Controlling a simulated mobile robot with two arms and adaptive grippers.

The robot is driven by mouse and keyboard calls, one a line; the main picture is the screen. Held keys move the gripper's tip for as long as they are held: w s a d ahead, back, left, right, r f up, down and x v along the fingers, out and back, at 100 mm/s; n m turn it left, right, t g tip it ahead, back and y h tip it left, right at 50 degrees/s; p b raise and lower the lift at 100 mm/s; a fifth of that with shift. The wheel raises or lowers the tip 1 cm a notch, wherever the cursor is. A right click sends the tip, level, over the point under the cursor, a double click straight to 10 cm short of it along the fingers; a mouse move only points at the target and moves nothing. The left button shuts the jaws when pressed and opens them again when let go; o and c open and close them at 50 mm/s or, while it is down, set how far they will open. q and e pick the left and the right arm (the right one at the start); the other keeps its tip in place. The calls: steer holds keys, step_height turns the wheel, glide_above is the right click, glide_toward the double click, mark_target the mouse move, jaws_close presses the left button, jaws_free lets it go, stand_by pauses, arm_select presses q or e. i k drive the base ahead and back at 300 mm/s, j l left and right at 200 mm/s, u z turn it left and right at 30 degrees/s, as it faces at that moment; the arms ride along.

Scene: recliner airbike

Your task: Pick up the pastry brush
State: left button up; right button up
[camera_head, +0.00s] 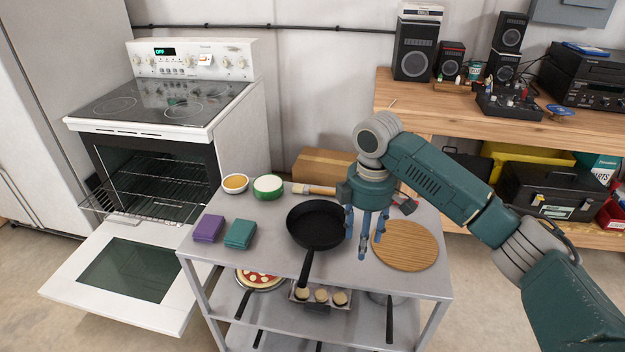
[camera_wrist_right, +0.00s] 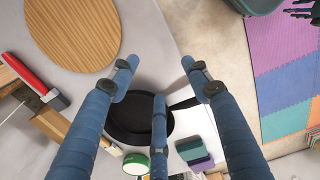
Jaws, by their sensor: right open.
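What looks like the pastry brush (camera_head: 315,190), with a wooden handle and a pale end, lies near the back edge of the cart top, behind the black pan and left of my right gripper. My wrist partly hides its right end. My right gripper (camera_head: 366,228) points down, open and empty, above the cart between the pan and the round board. Its spread fingers also show in the wrist view (camera_wrist_right: 158,82).
A black pan (camera_head: 315,224), a round wooden board (camera_head: 405,246), a green bowl (camera_head: 268,187), a small orange-filled bowl (camera_head: 235,184) and purple and teal folded cloths (camera_head: 240,234) stand on the grey cart (camera_head: 270,258).

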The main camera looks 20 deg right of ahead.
mark_target(306, 189)
steer(key=i+l, duration=0.1)
steer(key=i, duration=1)
